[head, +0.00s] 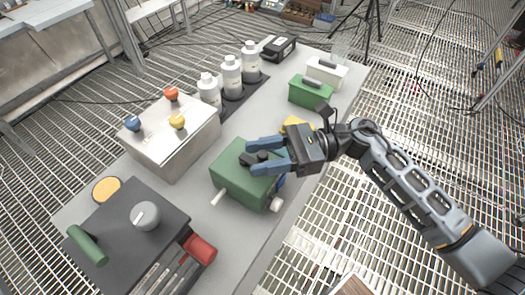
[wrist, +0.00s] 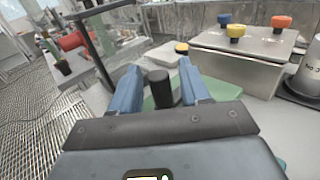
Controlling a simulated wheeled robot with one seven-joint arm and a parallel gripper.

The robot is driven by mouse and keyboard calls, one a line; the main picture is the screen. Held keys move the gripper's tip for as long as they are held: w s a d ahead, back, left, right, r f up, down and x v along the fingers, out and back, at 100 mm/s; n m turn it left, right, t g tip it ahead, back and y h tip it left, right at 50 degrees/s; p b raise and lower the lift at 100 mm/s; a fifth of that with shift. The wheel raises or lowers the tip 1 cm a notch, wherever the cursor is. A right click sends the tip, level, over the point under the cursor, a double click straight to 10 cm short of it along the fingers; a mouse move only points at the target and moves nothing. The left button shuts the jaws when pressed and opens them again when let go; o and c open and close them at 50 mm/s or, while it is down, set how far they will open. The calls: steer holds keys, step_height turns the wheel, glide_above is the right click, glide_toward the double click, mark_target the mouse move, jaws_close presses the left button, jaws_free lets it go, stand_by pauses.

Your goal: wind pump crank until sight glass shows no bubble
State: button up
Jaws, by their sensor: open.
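The pump looks to be the green box (head: 232,180) on the grey bench, with short white stubs low on its near side. Its black crank knob (head: 256,158) stands on top. My gripper (head: 251,157) is open over the box, one blue finger on each side of the knob. In the wrist view the upright black knob (wrist: 160,88) shows between the open fingers (wrist: 161,85), with gaps visible on both sides. The green top (wrist: 150,102) shows below it. I cannot make out the sight glass or any bubble.
A steel box (head: 170,145) with red, blue and yellow knobs stands beyond the pump. White bottles (head: 232,75) stand behind. A smaller green case (head: 311,91) sits farther back.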

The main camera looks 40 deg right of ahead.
steer(key=shift+c, duration=0.4)
jaws_close()
steer(key=shift+a+m+t, duration=0.1)
steer(key=shift+m+t, duration=0.2)
steer(key=shift+t, duration=0.2)
steer(key=m+t+h, duration=0.1)
steer(key=a+m+t+h, duration=0.1)
steer(key=t, duration=0.1)
steer(key=shift+s+f+h, duration=0.1)
steer(key=shift+s+h, duration=0.1)
steer(key=shift+h, duration=0.1)
steer(key=m+t+h, duration=0.1)
steer(key=a+m+t+h, duration=0.1)
steer(key=m+h, duration=0.1)
steer(key=m+t+h, duration=0.1)
steer(key=t+h, duration=0.1)
steer(key=shift+w+a+m+p, duration=0.15)
steer(key=shift+a+m+p, duration=0.2)
steer(key=shift+m+p, duration=0.05)
steer(key=shift+w+a+m+t+h+p, duration=0.1)
steer(key=shift+a+m+t+h+p, duration=0.3)
steer(key=shift+h, duration=0.6)
steer(key=shift+w+a+m+t+h, duration=0.1)
steer(key=shift+m+t+h, duration=0.3)
steer(key=shift+m+h, duration=0.5)
steer(key=shift+a+h, duration=0.1)
steer(key=shift+h, duration=0.3)
steer(key=shift+w+a+m+h+p, duration=0.2)
steer(key=shift+m+h+p, duration=0.15)
steer(key=shift+m+h, duration=0.5)
